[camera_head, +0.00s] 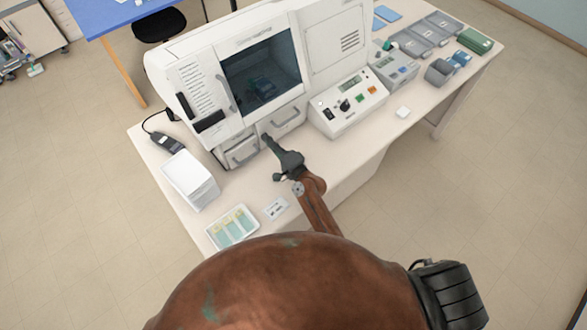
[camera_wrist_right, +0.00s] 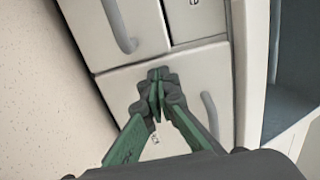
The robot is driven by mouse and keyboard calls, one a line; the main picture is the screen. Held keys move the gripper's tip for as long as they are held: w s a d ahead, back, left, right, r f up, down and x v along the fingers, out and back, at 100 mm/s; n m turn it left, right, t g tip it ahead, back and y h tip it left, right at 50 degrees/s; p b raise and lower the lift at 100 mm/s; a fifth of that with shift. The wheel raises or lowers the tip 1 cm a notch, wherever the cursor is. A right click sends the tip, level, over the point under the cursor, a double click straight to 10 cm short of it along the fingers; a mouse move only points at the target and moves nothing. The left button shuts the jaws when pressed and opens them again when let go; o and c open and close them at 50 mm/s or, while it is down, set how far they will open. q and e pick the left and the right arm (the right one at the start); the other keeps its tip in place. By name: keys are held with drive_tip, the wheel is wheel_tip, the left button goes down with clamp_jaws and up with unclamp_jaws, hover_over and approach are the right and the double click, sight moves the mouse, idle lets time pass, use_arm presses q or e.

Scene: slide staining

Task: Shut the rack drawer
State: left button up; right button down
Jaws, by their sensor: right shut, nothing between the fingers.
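The white staining machine (camera_head: 224,60) has two drawers low on its front. The left drawer (camera_head: 240,153) and right drawer (camera_head: 285,122) each have a grey handle. In the wrist view the left drawer (camera_wrist_right: 142,22) is at the top and the right drawer (camera_wrist_right: 185,92) fills the middle. Which one is the rack drawer is not marked readably. The left drawer seems to stand slightly proud; I cannot tell how far. My right gripper (camera_head: 266,138) is shut and empty, its tips (camera_wrist_right: 158,82) at the right drawer's front beside its handle; contact is unclear. My left gripper is out of view.
A control box (camera_head: 347,105) stands right of the drawers. A white box (camera_head: 190,181), a handheld device (camera_head: 166,143) and a slide tray (camera_head: 232,228) lie at the left. A small card (camera_head: 275,208) lies near the front edge. Bare table (camera_head: 335,165) shows right of my arm.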

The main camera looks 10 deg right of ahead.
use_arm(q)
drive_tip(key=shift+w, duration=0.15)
use_arm(e)
drive_tip(key=shift+s+d, duration=0.1)
drive_tip(key=shift+s, duration=0.2)
drive_tip(key=v, duration=0.6)
drive_tip(key=shift+d, duration=0.25)
drive_tip(key=v, duration=0.4)
drive_tip(key=b+v, duration=0.1)
drive_tip(key=v, duration=0.1)
drive_tip(key=shift+s+a, duration=0.15)
drive_tip(key=shift+s, duration=0.45)
drive_tip(key=shift+d, duration=0.2)
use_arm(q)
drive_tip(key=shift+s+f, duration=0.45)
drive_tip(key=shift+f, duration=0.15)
use_arm(e)
drive_tip(key=shift+a, duration=0.1)
